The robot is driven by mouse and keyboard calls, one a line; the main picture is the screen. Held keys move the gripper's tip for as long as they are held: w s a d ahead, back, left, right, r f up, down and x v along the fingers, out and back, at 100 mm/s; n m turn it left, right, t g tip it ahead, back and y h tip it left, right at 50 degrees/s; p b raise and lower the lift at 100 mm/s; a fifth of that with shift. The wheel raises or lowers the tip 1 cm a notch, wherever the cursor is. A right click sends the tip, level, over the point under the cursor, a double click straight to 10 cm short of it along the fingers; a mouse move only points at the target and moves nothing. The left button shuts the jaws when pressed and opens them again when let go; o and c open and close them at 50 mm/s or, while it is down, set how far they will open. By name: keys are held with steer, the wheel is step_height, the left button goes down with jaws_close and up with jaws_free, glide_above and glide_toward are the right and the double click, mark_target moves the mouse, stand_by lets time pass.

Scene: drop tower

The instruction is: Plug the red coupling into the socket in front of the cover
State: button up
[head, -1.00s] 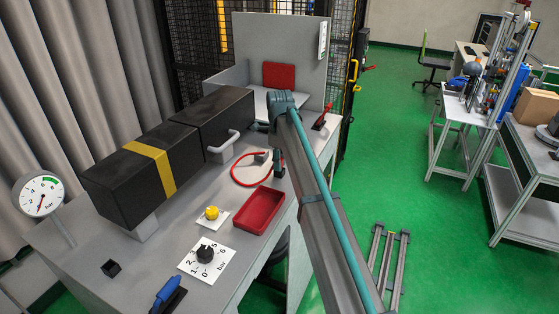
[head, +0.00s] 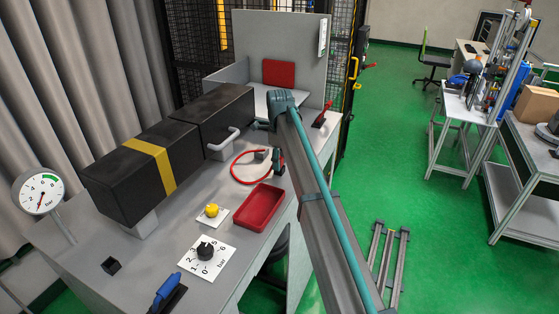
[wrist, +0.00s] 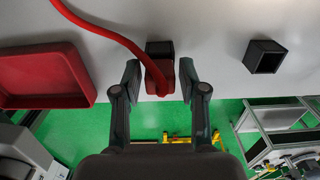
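The red coupling (wrist: 158,75) is between the two fingers of my gripper (wrist: 160,82) in the wrist view, at the end of a red hose (wrist: 100,32). The fingers are apart, with a narrow gap on each side of the coupling. A dark square block (wrist: 160,47) is right behind the coupling; I cannot tell whether the two are joined. A separate black open square box (wrist: 265,56) is to the right.
A red tray (head: 259,208) lies beside the hose loop, on the near side. A yellow knob (head: 211,211), a black dial (head: 205,250) and a blue-handled tool (head: 167,290) are nearer. A red lever (head: 321,117) stands beyond the arm. The bench edge is close to my gripper.

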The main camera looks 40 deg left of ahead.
steer(key=shift+o, duration=0.8)
steer(key=shift+r, duration=0.1)
step_height(320, 180, up, 12)
